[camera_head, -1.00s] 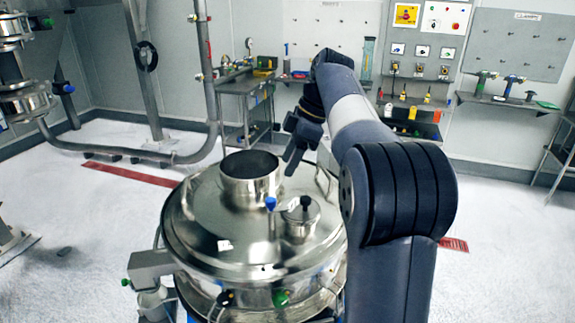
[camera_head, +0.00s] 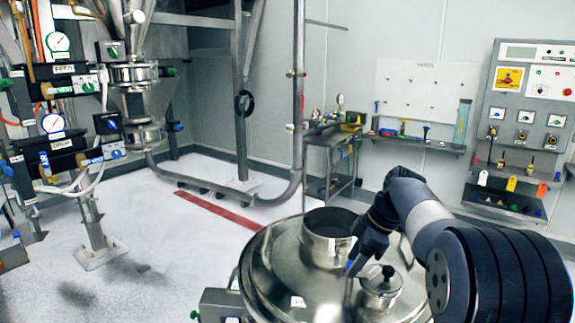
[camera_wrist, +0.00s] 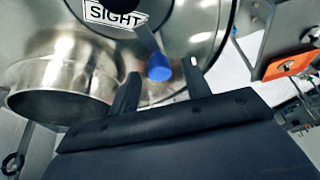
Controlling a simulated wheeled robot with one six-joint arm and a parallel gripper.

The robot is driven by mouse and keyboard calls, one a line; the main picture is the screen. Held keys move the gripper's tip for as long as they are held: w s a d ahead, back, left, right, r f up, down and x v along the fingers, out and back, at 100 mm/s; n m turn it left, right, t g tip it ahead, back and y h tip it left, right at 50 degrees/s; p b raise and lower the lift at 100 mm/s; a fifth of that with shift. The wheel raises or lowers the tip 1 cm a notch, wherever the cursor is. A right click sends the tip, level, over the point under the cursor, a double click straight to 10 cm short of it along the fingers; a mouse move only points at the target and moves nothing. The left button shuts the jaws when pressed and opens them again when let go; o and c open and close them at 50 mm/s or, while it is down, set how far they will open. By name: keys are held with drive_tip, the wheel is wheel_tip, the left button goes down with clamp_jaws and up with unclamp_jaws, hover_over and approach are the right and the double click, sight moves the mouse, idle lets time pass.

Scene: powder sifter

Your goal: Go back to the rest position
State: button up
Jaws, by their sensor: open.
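My gripper (camera_head: 358,262) hangs low over the lid of the steel sifter (camera_head: 290,265), beside its open round port (camera_head: 329,238). In the wrist view my gripper (camera_wrist: 160,85) is open, with its two dark fingers spread apart. A blue-tipped lever (camera_wrist: 159,67) shows between the fingertips, and no contact with it can be made out. The same lever (camera_head: 350,266) is partly hidden by my gripper in the head view. The port (camera_wrist: 60,90) is at the left of the wrist view, by a SIGHT label (camera_wrist: 115,14).
A knobbed cap (camera_head: 381,284) sits on the lid close to the gripper. Valve and gauge piping (camera_head: 60,120) stands at the left. A side table (camera_head: 332,160) and tool shelf (camera_head: 420,142) are behind. The floor (camera_head: 150,245) left of the sifter is mostly clear.

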drive_tip(key=shift+f, duration=0.25)
drive_tip(key=shift+r, duration=0.1)
